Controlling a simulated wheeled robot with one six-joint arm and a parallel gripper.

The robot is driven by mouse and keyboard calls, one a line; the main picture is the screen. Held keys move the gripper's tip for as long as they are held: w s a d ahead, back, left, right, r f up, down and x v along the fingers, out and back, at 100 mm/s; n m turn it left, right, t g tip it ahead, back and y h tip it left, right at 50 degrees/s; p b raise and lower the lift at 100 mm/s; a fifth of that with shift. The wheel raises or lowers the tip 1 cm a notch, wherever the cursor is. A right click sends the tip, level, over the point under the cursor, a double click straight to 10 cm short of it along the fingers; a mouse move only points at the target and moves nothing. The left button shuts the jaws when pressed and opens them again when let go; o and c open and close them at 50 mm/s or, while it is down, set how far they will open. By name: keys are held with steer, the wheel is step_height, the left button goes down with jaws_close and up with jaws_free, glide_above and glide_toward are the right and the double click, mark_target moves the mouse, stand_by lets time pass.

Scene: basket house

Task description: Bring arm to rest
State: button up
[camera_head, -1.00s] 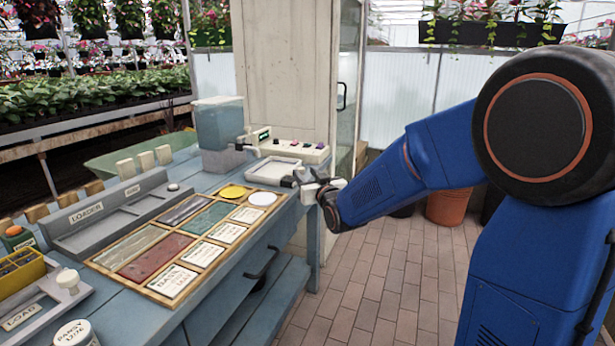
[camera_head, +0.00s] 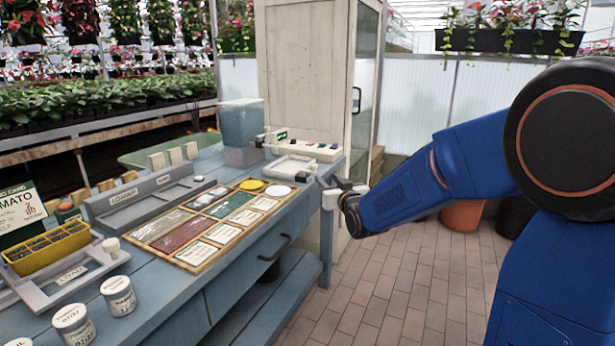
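My blue arm comes in from the right and reaches left, bent at its large round joint. My gripper (camera_head: 326,188) is at its end, by the right end of the blue workbench (camera_head: 215,308). It looks small and is seen from the side, so the gap between its fingers is unclear. I see nothing held in it. I cannot tell whether it touches the bench edge.
On the bench are a framed card board (camera_head: 187,233), a white tray (camera_head: 290,166), a water tank (camera_head: 241,128), a yellow seed tray (camera_head: 46,248) and several labelled jars (camera_head: 118,295). A door stands behind. Brick floor at right is open, with pots (camera_head: 463,216) behind my arm.

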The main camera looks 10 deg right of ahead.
steer(key=s+d+f+g, duration=0.2)
steer(key=s+f+g, duration=0.1)
steer(key=s, duration=1.2)
steer(key=s+d+f+m+g+h, duration=0.1)
steer(key=s+d+f+g, duration=0.2)
steer(key=s, duration=1.3)
steer(key=s+d+f+g+h, duration=0.1)
steer(key=s+d+f+g, duration=0.2)
steer(key=s, duration=1.3)
steer(key=f+g, duration=0.1)
steer(key=g, duration=0.2)
steer(key=shift+s+f+m+g, duration=0.15)
steer(key=shift+f+m+g, duration=0.15)
steer(key=shift+g, duration=0.1)
steer(key=shift+d, duration=0.1)
